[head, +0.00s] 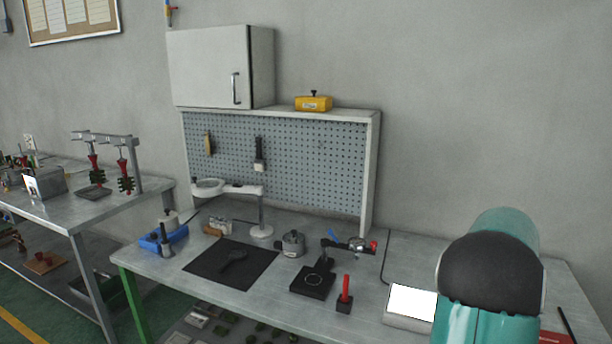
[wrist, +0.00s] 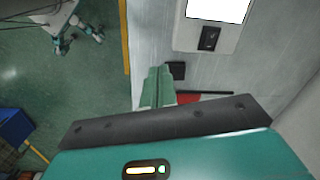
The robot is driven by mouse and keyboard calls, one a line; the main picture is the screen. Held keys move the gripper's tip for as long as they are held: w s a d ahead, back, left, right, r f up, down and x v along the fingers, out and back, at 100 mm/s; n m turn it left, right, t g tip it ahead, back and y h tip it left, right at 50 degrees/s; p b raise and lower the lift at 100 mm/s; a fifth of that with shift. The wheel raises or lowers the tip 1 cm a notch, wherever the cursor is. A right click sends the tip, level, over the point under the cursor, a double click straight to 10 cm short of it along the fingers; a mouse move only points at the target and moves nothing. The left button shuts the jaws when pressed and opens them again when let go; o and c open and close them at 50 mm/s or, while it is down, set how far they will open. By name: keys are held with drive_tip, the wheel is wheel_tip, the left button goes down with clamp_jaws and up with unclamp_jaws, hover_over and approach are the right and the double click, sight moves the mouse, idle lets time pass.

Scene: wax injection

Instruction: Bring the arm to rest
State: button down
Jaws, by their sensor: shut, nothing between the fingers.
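My gripper (wrist: 158,86) shows in the wrist view as two teal fingers pressed together with nothing between them. It is over the metal workbench (wrist: 150,40), beside a small black block (wrist: 177,70) and near a red item (wrist: 188,98) that is partly covered. How high it is above the bench I cannot tell. In the head view my teal arm rises at the right and covers part of the bench (head: 340,238); my gripper is not seen there.
A device with a white screen (head: 411,301) sits left of my arm and also shows in the wrist view (wrist: 216,8). A red-handled tool (head: 346,290), a black stand (head: 313,280) and a metal pot (head: 293,243) stand farther left. The pegboard (head: 300,160) backs the bench.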

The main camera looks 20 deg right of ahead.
drive_tip(key=w+a+r+n+t, duration=0.1)
drive_tip(key=w+a+r+n, duration=0.15)
drive_tip(key=a, duration=0.55)
drive_tip(key=w+a+r+n, duration=0.1)
drive_tip(key=a+r+n, duration=0.3)
drive_tip(key=a, duration=0.5)
drive_tip(key=w+a+r+n+t, duration=0.1)
drive_tip(key=w+a+r+n, duration=0.15)
drive_tip(key=a, duration=0.55)
drive_tip(key=s+a+n+t, duration=0.1)
drive_tip(key=s+a+n, duration=0.5)
drive_tip(key=a, duration=0.6)
drive_tip(key=s+a+n+t, duration=0.1)
drive_tip(key=s+a+n, duration=0.5)
drive_tip(key=a, duration=0.6)
drive_tip(key=shift+r+n+t, duration=0.3)
drive_tip(key=shift+r+n, duration=0.05)
drive_tip(key=shift+n, duration=0.85)
drive_tip(key=shift+s+a, duration=0.1)
drive_tip(key=shift+s, duration=0.05)
